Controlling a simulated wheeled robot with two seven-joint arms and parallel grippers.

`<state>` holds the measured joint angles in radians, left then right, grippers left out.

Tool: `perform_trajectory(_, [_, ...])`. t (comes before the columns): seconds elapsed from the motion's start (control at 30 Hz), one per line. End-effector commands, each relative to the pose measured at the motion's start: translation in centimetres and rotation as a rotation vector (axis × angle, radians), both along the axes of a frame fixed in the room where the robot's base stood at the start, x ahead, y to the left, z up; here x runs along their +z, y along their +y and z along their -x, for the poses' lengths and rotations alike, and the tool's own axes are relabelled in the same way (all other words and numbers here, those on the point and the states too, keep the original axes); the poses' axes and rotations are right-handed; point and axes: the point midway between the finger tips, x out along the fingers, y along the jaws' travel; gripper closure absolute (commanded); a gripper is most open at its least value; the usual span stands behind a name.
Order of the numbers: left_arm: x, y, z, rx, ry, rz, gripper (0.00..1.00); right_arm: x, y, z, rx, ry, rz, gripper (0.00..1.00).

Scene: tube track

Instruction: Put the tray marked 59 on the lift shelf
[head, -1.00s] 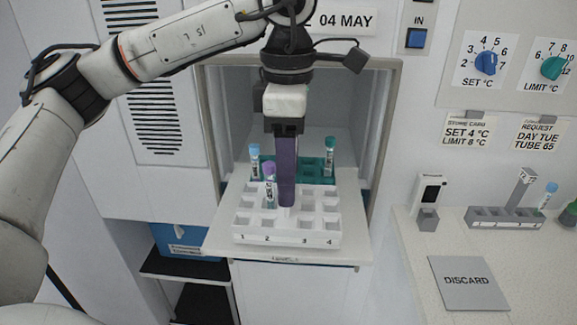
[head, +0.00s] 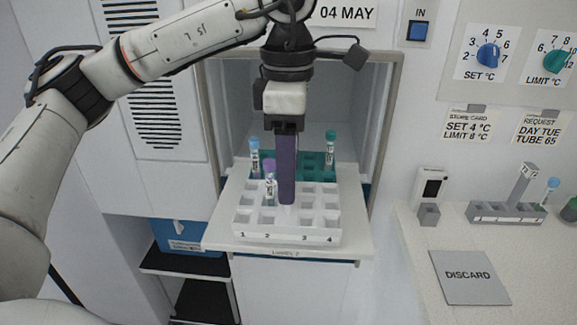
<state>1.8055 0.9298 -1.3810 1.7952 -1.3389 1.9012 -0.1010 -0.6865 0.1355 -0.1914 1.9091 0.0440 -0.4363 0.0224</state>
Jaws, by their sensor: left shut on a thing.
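A white tray (head: 241,221) with rows of square wells and the numbers 1 to 4 on its front edge stands on a pale pulled-out shelf (head: 220,236) in front of an open chamber. I cannot read a 59 on it. A purple-capped tube (head: 270,188) stands in its left part. My left gripper (head: 287,203) points straight down with long purple fingers, shut at the tray's middle. The exact grip is hidden. Behind it is a teal rack (head: 313,160) with a blue-capped tube (head: 254,157) and a teal-capped tube (head: 330,150). My right gripper is not in view.
A blue bin (head: 180,236) sits on a black shelf (head: 185,265) at lower left. The right counter holds a grey rack (head: 497,212), a small device (head: 431,190) and a DISCARD plate (head: 468,276). The chamber frame (head: 385,130) stands close around my gripper.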

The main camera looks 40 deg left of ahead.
Motion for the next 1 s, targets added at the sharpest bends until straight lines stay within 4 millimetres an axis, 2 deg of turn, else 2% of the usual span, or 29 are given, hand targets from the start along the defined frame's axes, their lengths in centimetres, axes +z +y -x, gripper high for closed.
perform_trajectory(0.87, [-0.75, -0.02, 0.0, 0.0, -0.001, 0.0, 0.72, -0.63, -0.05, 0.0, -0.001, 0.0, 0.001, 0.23])
perform_trajectory(0.9, [-0.75, -0.02, 0.0, 0.0, -0.001, 0.0, 0.42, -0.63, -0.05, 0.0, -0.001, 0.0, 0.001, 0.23])
perform_trajectory(1.0, [-0.75, -0.01, 0.01, 0.0, -0.001, 0.0, 0.25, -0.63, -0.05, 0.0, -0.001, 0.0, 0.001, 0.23])
